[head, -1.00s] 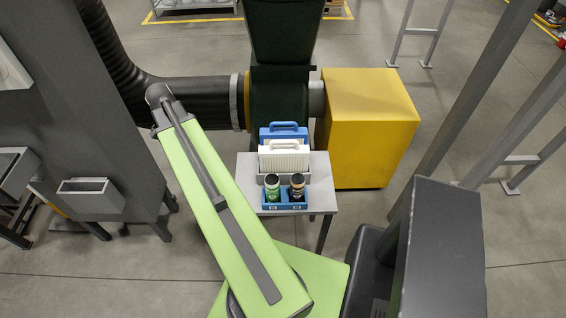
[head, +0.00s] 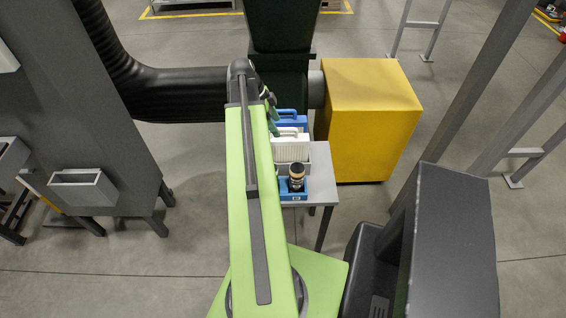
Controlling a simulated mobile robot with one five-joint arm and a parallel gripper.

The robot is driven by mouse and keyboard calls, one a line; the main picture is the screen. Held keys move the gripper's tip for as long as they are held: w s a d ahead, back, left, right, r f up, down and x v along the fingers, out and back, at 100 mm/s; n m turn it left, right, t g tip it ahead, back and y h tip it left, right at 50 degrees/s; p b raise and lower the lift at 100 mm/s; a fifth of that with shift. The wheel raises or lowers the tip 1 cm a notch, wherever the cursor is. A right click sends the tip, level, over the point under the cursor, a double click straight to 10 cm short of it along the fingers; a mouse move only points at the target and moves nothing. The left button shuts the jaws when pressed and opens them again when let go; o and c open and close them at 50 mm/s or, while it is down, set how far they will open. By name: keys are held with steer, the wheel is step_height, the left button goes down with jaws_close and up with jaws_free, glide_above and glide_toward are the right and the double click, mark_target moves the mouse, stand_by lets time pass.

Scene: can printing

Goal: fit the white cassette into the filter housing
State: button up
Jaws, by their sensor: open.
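The white cassette (head: 291,150), with a handle on top, stands upright in a grey holder on the small grey table; my arm hides its left part. A blue cassette (head: 293,122) with a similar handle stands just behind it. The dark green housing (head: 278,85) rises behind the table, between the black duct and the yellow box. I take it for the filter housing; its opening cannot be made out. My gripper (head: 272,113) is beside the cassettes' left side, near their handles, partly hidden by my arm. It is open, and I see nothing held.
A blue tray (head: 293,193) at the table's front holds a dark bottle (head: 297,178) with a tan cap. The grey table (head: 322,180) has bare room on its right. The yellow box (head: 370,120) stands right of the housing, the black duct (head: 190,93) left.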

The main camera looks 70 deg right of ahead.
mark_target(282, 138)
steer(key=b+x, duration=0.2)
steer(key=x, duration=0.2)
steer(key=shift+f, duration=0.25)
steer(key=shift+f+b, duration=0.1)
steer(key=shift+b, duration=0.25)
steer(key=shift+s, duration=0.1)
steer(key=b+x, duration=0.5)
steer(key=shift+w+f, duration=0.2)
steer(key=shift+w, duration=0.1)
steer(key=shift+r, duration=0.15)
steer(key=shift+c, duration=0.4)
jaws_close()
